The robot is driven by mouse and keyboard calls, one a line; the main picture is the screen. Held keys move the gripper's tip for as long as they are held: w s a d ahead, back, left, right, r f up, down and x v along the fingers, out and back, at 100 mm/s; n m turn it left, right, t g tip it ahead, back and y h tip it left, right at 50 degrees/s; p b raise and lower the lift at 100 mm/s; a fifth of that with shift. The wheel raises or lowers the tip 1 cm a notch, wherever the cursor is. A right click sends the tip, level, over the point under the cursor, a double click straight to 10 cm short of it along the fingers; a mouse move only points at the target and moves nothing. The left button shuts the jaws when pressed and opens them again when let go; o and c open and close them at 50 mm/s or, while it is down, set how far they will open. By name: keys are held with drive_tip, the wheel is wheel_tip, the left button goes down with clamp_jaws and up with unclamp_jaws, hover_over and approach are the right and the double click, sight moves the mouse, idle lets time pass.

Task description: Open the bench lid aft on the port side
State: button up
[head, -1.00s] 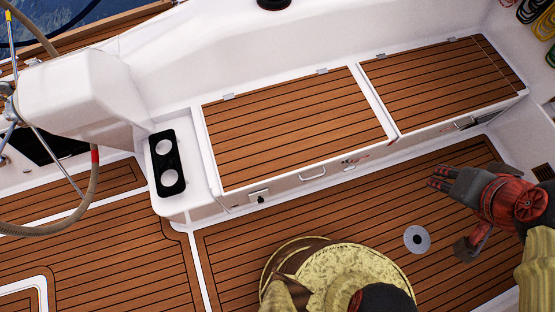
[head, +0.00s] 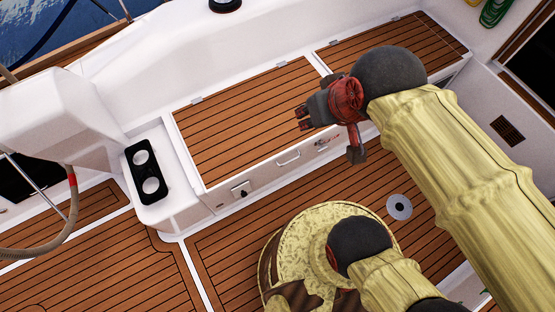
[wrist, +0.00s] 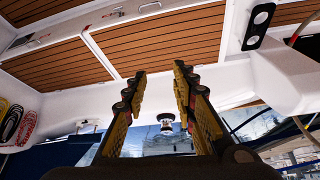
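The bench lid beside the cup holder, a teak-slatted panel (head: 235,115), lies shut on the white bench in the head view; it also shows across the top of the wrist view (wrist: 165,42). I take it for the aft lid, as it is nearer the steering wheel. A small handle (head: 289,158) and a latch (head: 241,188) sit on the bench front below it. My gripper (head: 302,118) appears over this lid's right part; its height above it is unclear. In the wrist view its two fingers (wrist: 158,72) are apart, with nothing between them.
A second shut teak lid (head: 385,50) lies to the right, partly hidden by my arm. A cup holder (head: 146,172) stands left of the bench. Part of the steering wheel (head: 68,215) is at far left. Teak floor (head: 120,265) is clear at lower left.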

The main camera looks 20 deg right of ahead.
drive_tip(key=shift+c, duration=1.1)
